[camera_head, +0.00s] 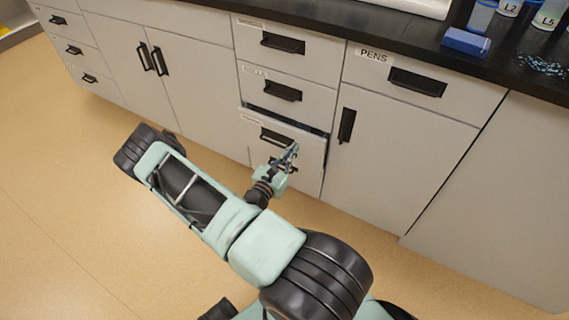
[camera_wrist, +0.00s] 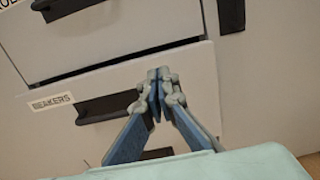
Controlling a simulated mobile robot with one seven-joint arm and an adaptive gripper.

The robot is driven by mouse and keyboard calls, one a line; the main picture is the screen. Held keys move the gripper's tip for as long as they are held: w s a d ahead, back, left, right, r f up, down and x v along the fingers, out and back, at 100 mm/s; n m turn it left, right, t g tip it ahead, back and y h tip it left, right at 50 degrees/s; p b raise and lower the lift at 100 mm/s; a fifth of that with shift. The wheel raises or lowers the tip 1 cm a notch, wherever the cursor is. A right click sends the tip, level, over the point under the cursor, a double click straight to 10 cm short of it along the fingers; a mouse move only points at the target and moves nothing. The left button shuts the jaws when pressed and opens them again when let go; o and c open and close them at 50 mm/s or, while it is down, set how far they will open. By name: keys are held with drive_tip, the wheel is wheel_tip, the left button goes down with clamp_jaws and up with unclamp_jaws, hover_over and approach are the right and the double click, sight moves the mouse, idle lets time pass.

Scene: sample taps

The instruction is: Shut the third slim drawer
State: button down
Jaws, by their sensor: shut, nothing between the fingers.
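The third slim drawer (camera_head: 312,143) stands a little out of the middle cabinet column, with a dark gap along its top edge. In the wrist view its pale front (camera_wrist: 197,76) carries a "BEAKERS" label (camera_wrist: 52,102) and a black handle (camera_wrist: 105,108). My gripper (camera_head: 291,150) is in front of this drawer, right of its handle. In the wrist view my gripper (camera_wrist: 160,76) has its fingertips together and empty, over the drawer front near the top edge. I cannot tell whether the tips touch it. My gripper hides part of the drawer front and the handle's right end.
Two slim drawers above (camera_head: 290,45) look closed, as does the "PENS" drawer (camera_head: 420,80) at right. A cupboard door (camera_head: 390,150) with a vertical black handle (camera_head: 346,125) is beside the column. The dark worktop (camera_head: 420,30) overhangs. Tan floor (camera_head: 60,180) is clear at left.

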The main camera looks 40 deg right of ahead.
sight(302, 137)
drive_tip(key=shift+b+x, duration=0.45)
drive_tip(key=shift+x, duration=1.4)
drive_tip(key=x, duration=0.4)
drive_tip(key=shift+w+d+p, duration=0.15)
drive_tip(key=shift+d+p, duration=0.2)
drive_tip(key=shift+w+d+r, duration=0.1)
drive_tip(key=shift+w+d, duration=0.05)
drive_tip(key=shift+d, duration=0.05)
